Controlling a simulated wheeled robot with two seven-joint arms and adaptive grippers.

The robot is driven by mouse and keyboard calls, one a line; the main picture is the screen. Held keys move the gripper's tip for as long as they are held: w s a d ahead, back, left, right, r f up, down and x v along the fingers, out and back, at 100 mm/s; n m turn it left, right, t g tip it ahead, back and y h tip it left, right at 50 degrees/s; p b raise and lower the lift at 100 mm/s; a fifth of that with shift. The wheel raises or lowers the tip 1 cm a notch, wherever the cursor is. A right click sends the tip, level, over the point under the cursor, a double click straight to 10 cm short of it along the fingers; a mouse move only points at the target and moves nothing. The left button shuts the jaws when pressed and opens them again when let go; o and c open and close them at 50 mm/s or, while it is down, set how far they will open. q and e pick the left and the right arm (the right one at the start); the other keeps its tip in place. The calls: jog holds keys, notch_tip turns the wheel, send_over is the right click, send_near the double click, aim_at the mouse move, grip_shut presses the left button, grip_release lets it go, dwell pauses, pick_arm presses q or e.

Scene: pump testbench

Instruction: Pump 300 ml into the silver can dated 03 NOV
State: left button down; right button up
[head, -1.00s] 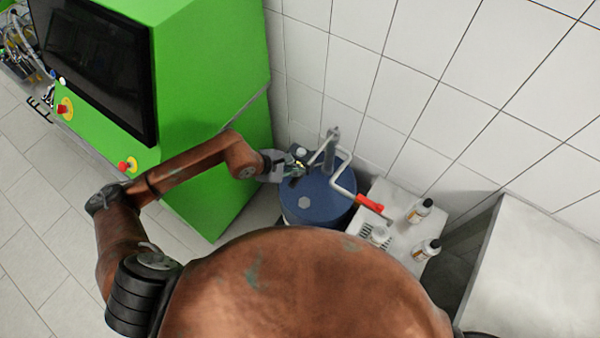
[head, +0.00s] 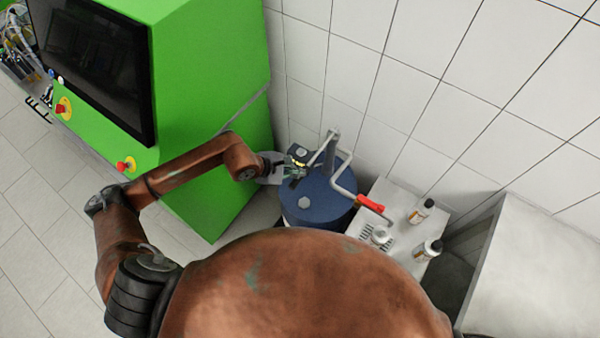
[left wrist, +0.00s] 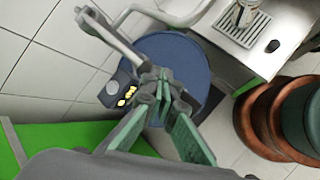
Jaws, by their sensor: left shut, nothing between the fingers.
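A blue drum (head: 318,207) stands by the tiled wall with a grey pump pipe (head: 331,152) on top; the drum also shows in the left wrist view (left wrist: 182,47). A small dark control box with yellow-lit keys (left wrist: 127,96) sits at the drum's edge. My left gripper (left wrist: 160,82) is shut and empty, its green-padded fingers close beside the box; in the head view it (head: 292,172) is over the drum's left side. A silver can (head: 380,236) stands on the drip grate under the spout with the red handle (head: 370,203). Its label is not readable. My right gripper is out of view.
A green cabinet (head: 205,60) with a dark screen and red buttons is at the left. A grey counter (head: 545,265) is at the right.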

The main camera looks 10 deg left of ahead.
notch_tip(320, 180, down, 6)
jog(key=b, duration=0.6)
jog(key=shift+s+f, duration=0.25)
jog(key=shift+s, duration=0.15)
dwell(5.7)
